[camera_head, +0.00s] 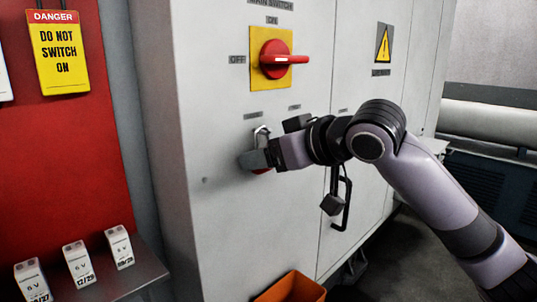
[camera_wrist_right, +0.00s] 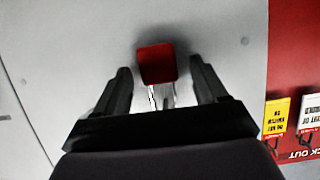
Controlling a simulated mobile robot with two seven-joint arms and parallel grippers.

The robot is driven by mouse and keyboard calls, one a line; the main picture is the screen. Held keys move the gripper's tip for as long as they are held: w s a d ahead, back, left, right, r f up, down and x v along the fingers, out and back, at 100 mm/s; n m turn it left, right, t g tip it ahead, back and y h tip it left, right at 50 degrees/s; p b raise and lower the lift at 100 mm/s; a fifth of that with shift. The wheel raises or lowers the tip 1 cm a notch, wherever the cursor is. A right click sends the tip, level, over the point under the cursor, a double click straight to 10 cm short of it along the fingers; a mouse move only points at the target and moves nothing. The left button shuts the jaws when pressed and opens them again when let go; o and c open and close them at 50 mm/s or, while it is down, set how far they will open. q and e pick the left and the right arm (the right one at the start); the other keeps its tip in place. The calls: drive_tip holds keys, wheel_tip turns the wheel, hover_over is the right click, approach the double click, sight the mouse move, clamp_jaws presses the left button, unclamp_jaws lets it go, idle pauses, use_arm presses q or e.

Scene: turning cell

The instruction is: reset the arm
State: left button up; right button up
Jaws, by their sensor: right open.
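My right gripper (camera_head: 256,158) is at the grey cabinet front, below the main switch, with its arm coming in from the right. In the right wrist view the gripper (camera_wrist_right: 161,70) is open, one finger on each side of a padlock with a red body (camera_wrist_right: 157,62) and a silver shackle (camera_wrist_right: 161,96). Gaps show between the fingers and the red body. In the head view the shackle (camera_head: 261,132) shows above the gripper, which hides most of the red body. I cannot tell what the shackle hangs on. My left gripper is not in view.
The red rotary switch (camera_head: 275,59) on its yellow plate is just above my gripper. A black door handle (camera_head: 347,200) is below my forearm. A red board with a danger tag (camera_head: 60,52) and a shelf (camera_head: 140,270) with several white boxes stand left. An orange bin (camera_head: 290,288) is below.

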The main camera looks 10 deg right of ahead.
drive_tip(key=b+v, duration=0.1)
drive_tip(key=v, duration=0.5)
drive_tip(key=s+d+f+m+g+h, duration=0.1)
drive_tip(key=s+f, duration=0.2)
drive_tip(key=f, duration=1)
drive_tip(key=s+f+m+g+h, duration=0.15)
drive_tip(key=s+f, duration=0.25)
drive_tip(key=f, duration=1)
drive_tip(key=s+d+f+m+g+h, duration=0.1)
drive_tip(key=s+d+f+g+h, duration=0.2)
drive_tip(key=s+f, duration=0.65)
drive_tip(key=s+d+f+m+g+h, duration=0.1)
drive_tip(key=s+d+f+g+h, duration=0.1)
drive_tip(key=s+d+f, duration=0.7)
drive_tip(key=w+a+f+t+y, duration=0.2)
drive_tip(key=w+a+f+t, duration=0.2)
drive_tip(key=a+f+t, duration=0.2)
drive_tip(key=shift+f+t, duration=0.45)
drive_tip(key=shift+f, duration=0.15)
